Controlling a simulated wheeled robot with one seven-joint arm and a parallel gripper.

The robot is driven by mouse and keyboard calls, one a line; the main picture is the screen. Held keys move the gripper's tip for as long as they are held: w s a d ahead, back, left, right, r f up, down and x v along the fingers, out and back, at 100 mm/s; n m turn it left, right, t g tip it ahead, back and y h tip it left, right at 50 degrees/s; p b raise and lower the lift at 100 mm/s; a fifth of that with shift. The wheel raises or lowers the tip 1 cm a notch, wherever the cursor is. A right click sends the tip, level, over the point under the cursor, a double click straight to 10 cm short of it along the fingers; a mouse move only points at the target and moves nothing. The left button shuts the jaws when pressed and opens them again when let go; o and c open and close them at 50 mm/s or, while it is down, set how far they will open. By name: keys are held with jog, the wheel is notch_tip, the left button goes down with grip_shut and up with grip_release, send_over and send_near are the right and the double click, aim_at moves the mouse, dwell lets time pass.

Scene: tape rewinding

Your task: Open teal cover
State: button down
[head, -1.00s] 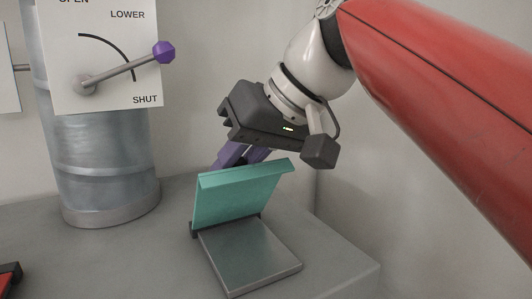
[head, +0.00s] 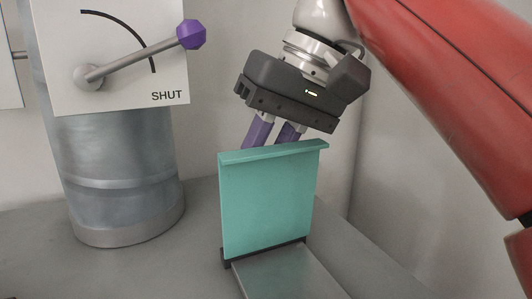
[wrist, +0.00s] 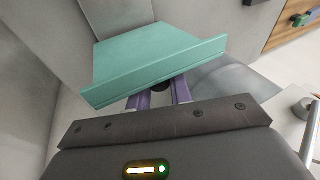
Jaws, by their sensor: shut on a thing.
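The teal cover (head: 268,203) stands about upright on its dark hinge (head: 228,257) at the edge of a flat grey metal plate (head: 285,272). A lip runs along its top. My gripper (head: 272,139) is above the cover, its purple fingers reaching down at the top edge, shut on the cover. The fingertips are hidden behind the lip. In the wrist view the cover (wrist: 150,60) lies just beyond the fingers (wrist: 160,97), and its near edge hides part of them.
A metal drum (head: 120,185) stands at the left with a white panel (head: 60,60) in front. A lever with a purple knob (head: 191,34) juts out from the panel. The grey counter (head: 150,270) is bare between drum and cover. Pale walls are behind and right.

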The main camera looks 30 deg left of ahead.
jog(key=shift+f, duration=0.15)
jog(key=c, duration=1.4)
grip_release()
jog(key=shift+c, duration=0.2)
jog(key=shift+o, duration=0.5)
